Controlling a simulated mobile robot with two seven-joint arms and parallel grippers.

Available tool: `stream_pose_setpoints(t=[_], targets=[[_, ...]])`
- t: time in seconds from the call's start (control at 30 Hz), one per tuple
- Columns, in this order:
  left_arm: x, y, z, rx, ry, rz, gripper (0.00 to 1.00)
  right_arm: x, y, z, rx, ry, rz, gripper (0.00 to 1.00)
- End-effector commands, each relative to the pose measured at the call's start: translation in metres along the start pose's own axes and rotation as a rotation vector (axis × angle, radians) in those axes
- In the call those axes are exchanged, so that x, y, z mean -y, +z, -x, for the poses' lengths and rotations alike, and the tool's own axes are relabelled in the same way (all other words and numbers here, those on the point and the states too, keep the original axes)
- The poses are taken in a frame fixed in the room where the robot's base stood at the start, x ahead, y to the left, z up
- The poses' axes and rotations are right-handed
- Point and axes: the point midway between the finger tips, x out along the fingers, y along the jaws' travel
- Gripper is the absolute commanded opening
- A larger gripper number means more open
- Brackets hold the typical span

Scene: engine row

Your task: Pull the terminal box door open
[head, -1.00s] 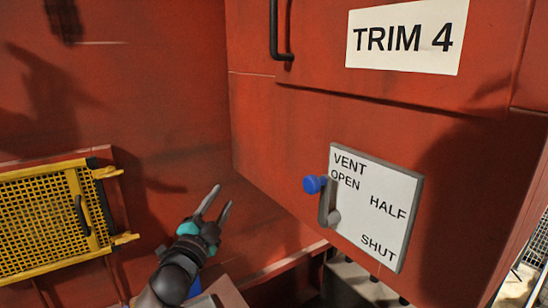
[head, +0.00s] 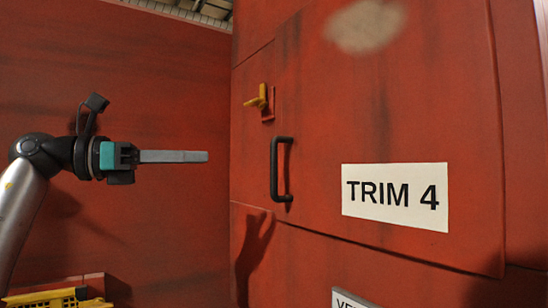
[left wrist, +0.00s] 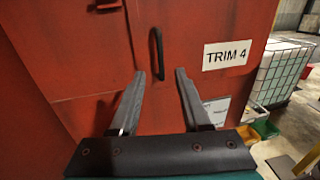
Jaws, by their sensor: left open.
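The red terminal box door (head: 400,110) carries a white TRIM 4 label (head: 394,196) and looks shut. Its black bar handle (head: 281,168) stands upright near the door's left edge. A yellow latch (head: 259,98) sits above the handle, beside the door edge. My left gripper (head: 207,157) is level with the handle, to its left and apart from it, pointing right. In the left wrist view the handle (left wrist: 156,54) shows beyond and between the two open fingers (left wrist: 158,78), with nothing held. The label (left wrist: 227,55) is to the right there. My right gripper is not in view.
A yellow mesh panel (head: 60,298) is at the lower left. A red wall (head: 130,90) stands behind my left arm. A caged white tank (left wrist: 282,72) stands at the right in the wrist view.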

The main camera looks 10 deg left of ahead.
Motion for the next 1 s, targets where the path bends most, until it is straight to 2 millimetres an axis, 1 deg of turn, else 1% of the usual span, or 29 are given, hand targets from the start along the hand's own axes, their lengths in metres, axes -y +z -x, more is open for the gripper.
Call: stream_pose_setpoints(t=[0.07,0.17,0.27,0.5,0.7,0.83,1.0], targets=[[0.000,0.001,0.000,-0.012,0.004,-0.010,0.47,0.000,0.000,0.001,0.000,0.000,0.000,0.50],[0.000,0.001,-0.009,-0.014,0.003,-0.010,0.47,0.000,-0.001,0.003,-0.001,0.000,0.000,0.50],[0.001,0.002,-0.026,-0.012,0.000,-0.010,0.47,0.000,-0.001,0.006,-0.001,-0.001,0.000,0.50],[0.002,0.002,-0.079,-0.010,-0.003,-0.007,0.47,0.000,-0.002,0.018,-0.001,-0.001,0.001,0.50],[0.001,0.002,-0.119,-0.010,-0.001,-0.007,0.47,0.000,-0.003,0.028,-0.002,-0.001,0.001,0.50],[0.001,0.001,-0.137,-0.010,0.000,-0.006,0.47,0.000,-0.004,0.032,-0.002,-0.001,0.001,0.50],[0.000,0.000,-0.148,-0.010,0.002,-0.007,0.47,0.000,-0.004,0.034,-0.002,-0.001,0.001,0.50]])
